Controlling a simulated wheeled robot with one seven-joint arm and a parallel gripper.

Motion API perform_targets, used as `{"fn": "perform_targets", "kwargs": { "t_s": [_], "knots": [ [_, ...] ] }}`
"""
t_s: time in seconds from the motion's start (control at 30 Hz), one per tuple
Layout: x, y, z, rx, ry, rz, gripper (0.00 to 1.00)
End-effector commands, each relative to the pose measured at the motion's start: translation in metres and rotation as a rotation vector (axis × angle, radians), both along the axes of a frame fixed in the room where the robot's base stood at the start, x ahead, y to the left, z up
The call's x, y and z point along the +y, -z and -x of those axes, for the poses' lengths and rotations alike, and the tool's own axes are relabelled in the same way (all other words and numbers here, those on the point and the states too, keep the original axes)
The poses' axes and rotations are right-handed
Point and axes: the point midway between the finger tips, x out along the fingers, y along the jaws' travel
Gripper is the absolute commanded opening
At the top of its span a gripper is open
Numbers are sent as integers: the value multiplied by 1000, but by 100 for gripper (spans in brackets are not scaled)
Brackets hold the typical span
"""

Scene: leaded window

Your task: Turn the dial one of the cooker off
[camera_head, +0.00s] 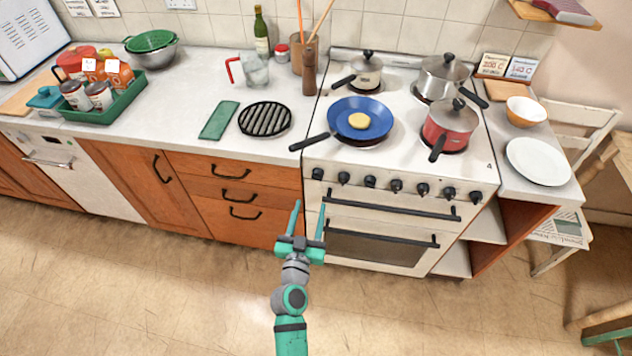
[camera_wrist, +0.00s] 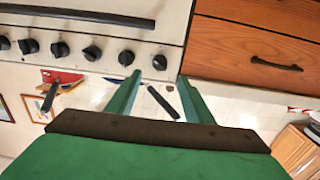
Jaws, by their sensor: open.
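The white cooker (camera_head: 400,168) has a row of several black dials along its front. The leftmost dial (camera_head: 318,174) is at the cooker's left front corner in the head view. The wrist view is upside down, so that dial (camera_wrist: 160,62) shows at the right end of the row. My gripper (camera_head: 309,208) is open and empty, its green fingers apart, just below the leftmost dial in the head view. In the wrist view the fingertips (camera_wrist: 160,78) lie either side of that dial's line, with a visible gap to it. I cannot tell which dial is number one.
A blue pan (camera_head: 375,110) with yellow food stands on the hob, its handle (camera_head: 310,142) jutting past the left edge. A red pot (camera_head: 450,122) and two steel pots stand there too. Black oven handles (camera_head: 395,205) cross the front below the dials. Wooden drawers (camera_head: 240,195) adjoin on the left.

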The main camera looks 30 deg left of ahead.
Motion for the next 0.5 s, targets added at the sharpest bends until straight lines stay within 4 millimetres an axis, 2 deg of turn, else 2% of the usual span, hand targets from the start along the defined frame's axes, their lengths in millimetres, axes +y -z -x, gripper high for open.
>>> {"fn": "perform_targets", "kwargs": {
  "t_s": [0.27,0.5],
  "knots": [
    [9,-2,-24,-4,0,-1,47],
    [20,-2,-65,-4,1,-1,47]
  ]
}}
